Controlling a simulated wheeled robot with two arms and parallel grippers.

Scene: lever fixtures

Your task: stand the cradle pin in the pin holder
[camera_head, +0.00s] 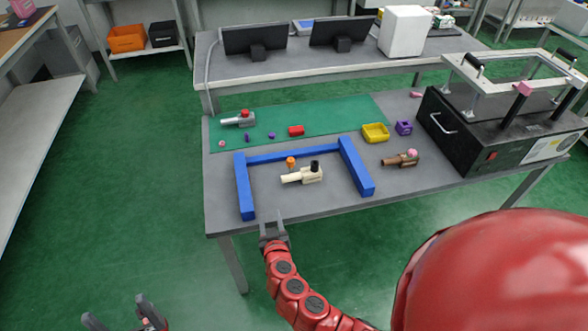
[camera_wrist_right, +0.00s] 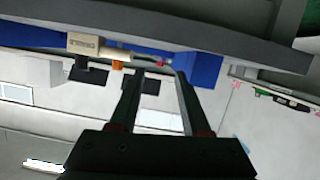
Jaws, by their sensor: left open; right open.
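No part is labelled as the cradle pin or pin holder, so I cannot tell for sure which they are. A beige lever fixture (camera_head: 303,175) with a black knob lies inside the blue three-sided frame (camera_head: 358,170). A small orange-topped piece (camera_head: 291,161) stands beside the fixture; it also shows in the right wrist view (camera_wrist_right: 118,64). My right gripper (camera_head: 273,226) is open and empty at the table's front edge, just outside the frame's open side. In its wrist view the fingers (camera_wrist_right: 157,78) are apart. My left gripper (camera_head: 120,309) is open and empty, low at the left.
A grey fixture with a red knob (camera_head: 239,119), a red block (camera_head: 296,131) and small purple pieces (camera_head: 271,135) lie on the green mat (camera_head: 340,112). A yellow box (camera_head: 375,133), a purple holder (camera_head: 404,128) and a brown fixture (camera_head: 399,160) stand right, near a black machine (camera_head: 480,135).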

